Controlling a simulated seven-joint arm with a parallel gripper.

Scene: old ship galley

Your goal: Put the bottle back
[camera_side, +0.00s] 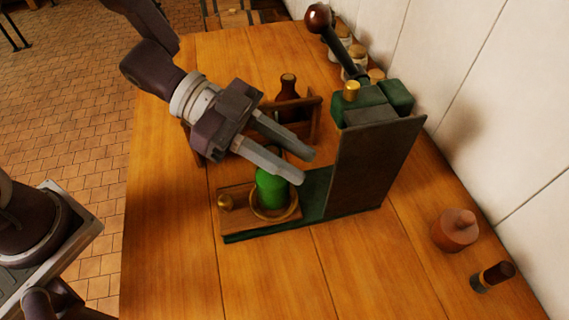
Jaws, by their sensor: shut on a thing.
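A green bottle (270,190) stands upright in the middle of the picture, its lower end inside a round tan ring (274,216) on the base of a bench press. My gripper (302,166) reaches in from the upper left and is shut on the bottle's upper part. The fingers hide the bottle's top. Behind my gripper is a wooden rack (315,118), partly hidden by the arm, with a dark brown bottle (288,86) standing in it.
The press has a green base (317,190), a tall dark plate (372,165) and a lever with a round knob (319,17). Jars (340,45) line the wall. A reddish lidded pot (455,230) and a small dark-handled tool (492,277) lie right. The front table is clear.

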